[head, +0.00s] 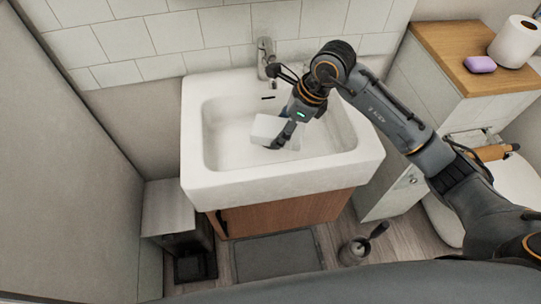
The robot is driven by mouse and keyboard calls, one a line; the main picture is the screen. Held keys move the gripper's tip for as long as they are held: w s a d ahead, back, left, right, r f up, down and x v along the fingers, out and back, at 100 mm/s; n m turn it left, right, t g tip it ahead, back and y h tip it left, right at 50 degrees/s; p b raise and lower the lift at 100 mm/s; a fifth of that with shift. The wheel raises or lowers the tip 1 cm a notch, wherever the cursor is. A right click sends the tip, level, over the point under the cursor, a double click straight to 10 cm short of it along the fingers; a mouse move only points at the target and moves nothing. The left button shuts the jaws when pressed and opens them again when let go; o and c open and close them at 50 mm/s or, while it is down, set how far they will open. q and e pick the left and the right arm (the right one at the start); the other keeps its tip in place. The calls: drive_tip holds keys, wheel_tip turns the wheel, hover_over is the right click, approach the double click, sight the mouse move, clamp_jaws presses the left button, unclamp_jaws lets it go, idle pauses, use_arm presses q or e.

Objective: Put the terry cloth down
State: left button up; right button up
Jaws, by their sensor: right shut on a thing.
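My right gripper (283,134) reaches over the white sink (345,172) from the right. It is shut on a small white cloth (267,127), which shows on the left side of the fingers, inside the outline of the basin. Part of the cloth is hidden behind the gripper. I cannot tell whether the cloth touches the basin floor. My left gripper is not in view.
A tap (265,58) stands behind the basin, close to my right arm. A wooden-topped cabinet (447,50) at the right holds a purple soap (480,64) and a paper roll (515,41). A toilet brush (353,251), grey mat (277,256) and bin (190,257) are on the floor.

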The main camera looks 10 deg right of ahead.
hover_over(276, 156)
drive_tip(key=d, duration=0.2)
drive_tip(key=f, duration=0.4)
drive_tip(key=shift+s+a+f, duration=0.2)
drive_tip(key=shift+s+f, duration=0.05)
drive_tip(key=shift+s, duration=0.05)
wheel_tip(276, 156, down, 4)
drive_tip(key=shift+a+r+p, duration=0.1)
drive_tip(key=shift+r+p, duration=0.1)
drive_tip(key=shift+p, duration=0.1)
drive_tip(key=shift+w+f, duration=0.1)
drive_tip(key=shift+f, duration=0.2)
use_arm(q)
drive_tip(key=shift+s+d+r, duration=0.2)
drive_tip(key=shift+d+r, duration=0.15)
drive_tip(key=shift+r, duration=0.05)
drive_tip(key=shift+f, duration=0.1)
use_arm(e)
drive_tip(key=shift+f, duration=0.25)
drive_tip(key=o, duration=1)
drive_tip(key=shift+r, duration=0.1)
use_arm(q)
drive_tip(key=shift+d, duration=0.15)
use_arm(e)
drive_tip(key=shift+r, duration=0.15)
